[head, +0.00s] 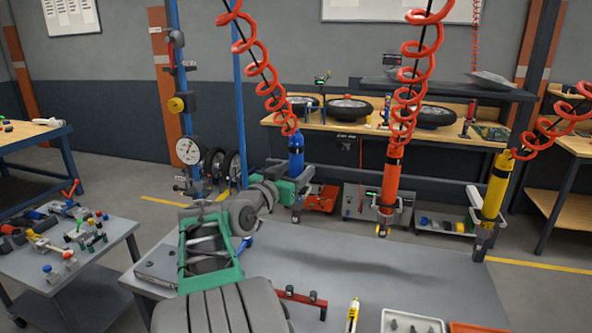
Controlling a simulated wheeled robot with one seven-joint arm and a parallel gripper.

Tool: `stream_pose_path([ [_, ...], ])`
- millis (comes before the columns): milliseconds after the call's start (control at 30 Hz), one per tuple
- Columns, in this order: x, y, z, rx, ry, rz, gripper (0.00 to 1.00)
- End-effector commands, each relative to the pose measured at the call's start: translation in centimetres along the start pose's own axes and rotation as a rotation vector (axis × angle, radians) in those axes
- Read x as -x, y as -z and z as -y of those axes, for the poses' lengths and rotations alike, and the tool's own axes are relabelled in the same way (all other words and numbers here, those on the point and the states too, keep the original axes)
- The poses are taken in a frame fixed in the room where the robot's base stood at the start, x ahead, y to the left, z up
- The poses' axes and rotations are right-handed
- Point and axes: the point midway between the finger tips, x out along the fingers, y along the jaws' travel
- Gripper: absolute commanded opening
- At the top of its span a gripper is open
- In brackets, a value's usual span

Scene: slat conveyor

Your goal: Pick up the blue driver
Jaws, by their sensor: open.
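The blue driver (296,160) hangs upright below a red coiled hose, just left of centre in the head view. Its upper body shows; its lower part is partly hidden by my gripper. My arm reaches up from the bottom of the picture. My gripper (290,192), with green and grey parts, is open at the lower part of the blue driver. I cannot tell whether the jaws surround the driver or only stand in front of it.
An orange driver (393,172) and a yellow driver (496,188) hang to the right on similar hoses. A grey table (420,275) lies below, with a white tray (397,312) at its front. A pressure gauge (189,149) is on the left post.

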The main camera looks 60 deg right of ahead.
Motion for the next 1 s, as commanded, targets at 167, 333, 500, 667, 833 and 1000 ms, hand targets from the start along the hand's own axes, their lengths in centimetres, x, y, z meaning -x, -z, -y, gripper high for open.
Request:
stream_pose_path([
  [167,-3.2,0.3,0.0,0.002,-0.001,0.002,0.58],
  [333,-4.0,0.0,0.1,0.001,0.002,0.002,0.58],
  [500,-3.9,0.0,0.1,0.000,0.003,0.002,0.53],
  [667,-3.9,0.0,0.1,0.000,0.003,0.002,0.40],
  [833,-3.9,0.0,0.1,0.000,0.003,0.003,0.26],
  [1000,-3.9,0.0,0.1,0.000,0.003,0.003,0.13],
])
